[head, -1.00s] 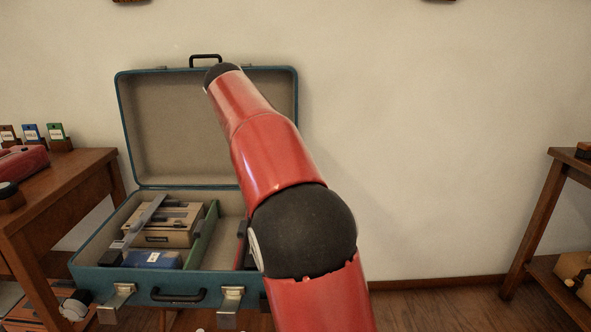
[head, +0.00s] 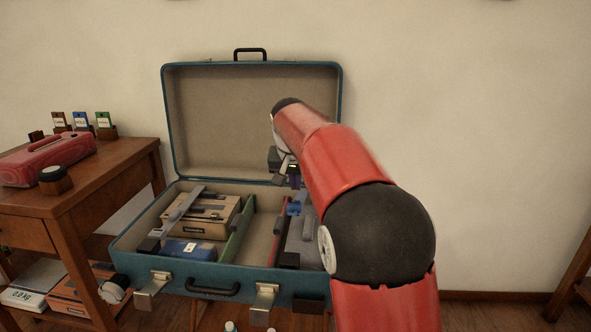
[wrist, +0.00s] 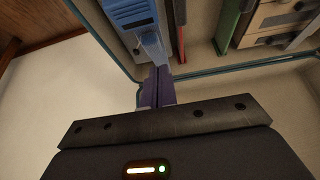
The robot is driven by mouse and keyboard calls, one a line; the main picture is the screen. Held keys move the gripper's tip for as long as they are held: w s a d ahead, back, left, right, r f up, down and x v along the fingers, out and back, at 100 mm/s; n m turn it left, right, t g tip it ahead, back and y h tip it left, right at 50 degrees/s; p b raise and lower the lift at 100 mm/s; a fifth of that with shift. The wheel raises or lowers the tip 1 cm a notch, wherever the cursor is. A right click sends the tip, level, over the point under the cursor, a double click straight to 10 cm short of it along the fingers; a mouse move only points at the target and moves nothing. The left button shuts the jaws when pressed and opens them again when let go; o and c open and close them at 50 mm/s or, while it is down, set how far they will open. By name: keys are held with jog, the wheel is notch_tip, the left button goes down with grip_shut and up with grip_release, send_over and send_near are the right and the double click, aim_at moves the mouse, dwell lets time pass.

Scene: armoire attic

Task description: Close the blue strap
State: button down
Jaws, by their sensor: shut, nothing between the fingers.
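The blue strap (head: 295,208) shows in the right compartment of the open teal suitcase (head: 215,283), partly hidden by my arm. In the wrist view its blue end (wrist: 153,48) lies just beyond my fingertips, against a blue case with a dark window (wrist: 130,14). My gripper (wrist: 158,75) is shut and empty, its fingers side by side at the suitcase's rim. In the head view my gripper (head: 293,180) hangs above the back of the right compartment. Whether the fingertips touch the strap, I cannot tell.
A green divider (head: 238,230) and a red divider (head: 281,232) split the suitcase. The left compartment holds a tan box (head: 203,216) under a grey strap (head: 181,214) and a blue box (head: 188,250). A wooden table (head: 120,182) stands left. The raised lid (head: 235,120) is behind.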

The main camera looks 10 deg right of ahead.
jog(key=shift+s+f, duration=0.25)
jog(key=shift+f, duration=0.55)
